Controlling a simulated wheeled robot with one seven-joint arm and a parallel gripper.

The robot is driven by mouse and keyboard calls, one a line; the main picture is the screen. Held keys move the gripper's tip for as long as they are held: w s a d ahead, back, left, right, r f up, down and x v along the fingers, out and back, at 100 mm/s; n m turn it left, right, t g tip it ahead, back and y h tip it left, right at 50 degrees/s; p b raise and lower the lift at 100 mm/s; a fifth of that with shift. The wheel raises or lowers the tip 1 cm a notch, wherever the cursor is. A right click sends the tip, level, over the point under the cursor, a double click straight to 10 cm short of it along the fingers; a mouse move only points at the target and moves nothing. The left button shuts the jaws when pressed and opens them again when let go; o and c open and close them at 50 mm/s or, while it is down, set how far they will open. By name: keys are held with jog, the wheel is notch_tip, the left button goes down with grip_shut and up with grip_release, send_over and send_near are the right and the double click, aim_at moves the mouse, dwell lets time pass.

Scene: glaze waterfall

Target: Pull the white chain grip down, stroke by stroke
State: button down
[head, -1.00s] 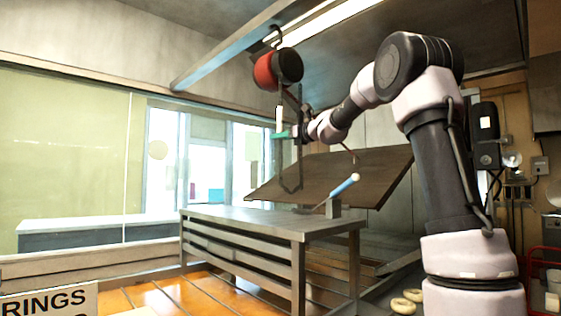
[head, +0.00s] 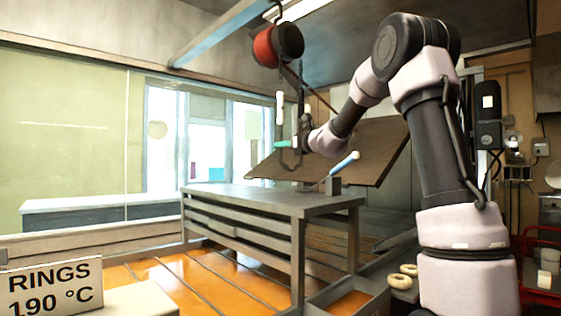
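The white chain grip (head: 280,108) is a pale upright bar hanging from a thin chain under the red and black hoist (head: 278,45). My gripper (head: 284,144), with a teal fingertip, is below the grip's lower end, with a visible gap between them. A dark chain loop hangs behind and just below my gripper. The gripper is small and seen from the side, so its finger opening is not clear. Nothing shows held in it.
A tilted brown board (head: 350,150) is behind my arm. Below it stands a grey slatted table (head: 240,197), with a blue-and-white handle (head: 345,163) above its right end. A rings sign (head: 50,288) is at lower left, and pale rings (head: 402,277) lie at lower right.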

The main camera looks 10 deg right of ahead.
jog(key=shift+f, duration=2.7)
jog(key=shift+c, duration=2)
grip_release()
jog(key=v, duration=0.9)
